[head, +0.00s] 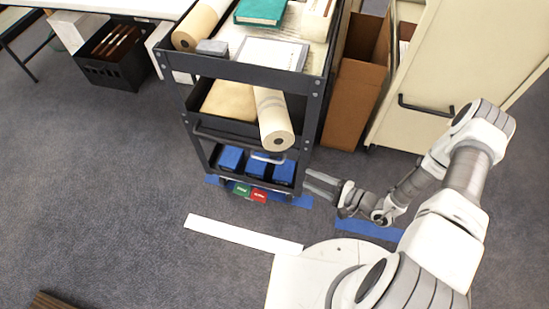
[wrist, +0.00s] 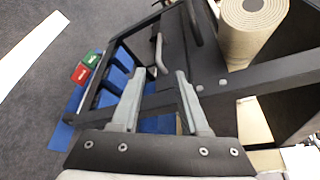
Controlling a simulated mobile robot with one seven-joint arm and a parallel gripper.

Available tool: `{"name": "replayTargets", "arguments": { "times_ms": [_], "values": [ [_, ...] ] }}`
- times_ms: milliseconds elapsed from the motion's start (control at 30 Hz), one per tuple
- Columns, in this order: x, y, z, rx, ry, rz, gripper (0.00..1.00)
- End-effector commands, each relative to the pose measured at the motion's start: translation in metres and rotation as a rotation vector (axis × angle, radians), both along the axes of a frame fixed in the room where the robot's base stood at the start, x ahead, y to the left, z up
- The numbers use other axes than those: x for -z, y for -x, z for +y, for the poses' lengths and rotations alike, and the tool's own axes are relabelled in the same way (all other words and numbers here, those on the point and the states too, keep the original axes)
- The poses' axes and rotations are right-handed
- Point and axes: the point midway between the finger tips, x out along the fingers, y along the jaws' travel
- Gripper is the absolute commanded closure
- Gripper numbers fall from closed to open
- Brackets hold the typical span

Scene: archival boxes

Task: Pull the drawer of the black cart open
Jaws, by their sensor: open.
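The black cart (head: 315,95) stands upright in the middle of the head view, with stacked shelves. A pale grey handle (head: 268,157) shows on its front, just above the blue boxes; in the wrist view the handle (wrist: 160,54) stands out from a dark panel, which looks like the drawer front (wrist: 177,62). The drawer looks shut. My gripper (head: 312,181) is low beside the cart's right front corner. In the wrist view my gripper (wrist: 160,75) is open and empty, its fingertips pointing toward the handle but apart from it. A black cart bar shows between the fingers.
Blue boxes (head: 231,158) fill the cart's bottom shelf. A paper roll (head: 274,120) juts from the middle shelf. Green (head: 242,189) and red (head: 259,195) labelled blocks sit at the cart's foot. A cardboard box (head: 352,105) and cream cabinet (head: 425,75) stand right. Carpet in front is mostly clear.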

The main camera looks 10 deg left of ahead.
Motion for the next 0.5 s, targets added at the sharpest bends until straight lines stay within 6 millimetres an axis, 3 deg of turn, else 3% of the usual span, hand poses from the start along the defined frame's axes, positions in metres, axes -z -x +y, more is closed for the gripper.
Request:
{"name": "replayTargets", "arguments": {
  "times_ms": [233, 500],
  "values": [
    [0.009, -0.008, 0.021, 0.004, -0.001, 0.001, 0.55],
    [0.022, -0.03, 0.073, 0.001, -0.002, 0.0, 0.55]
  ]
}}
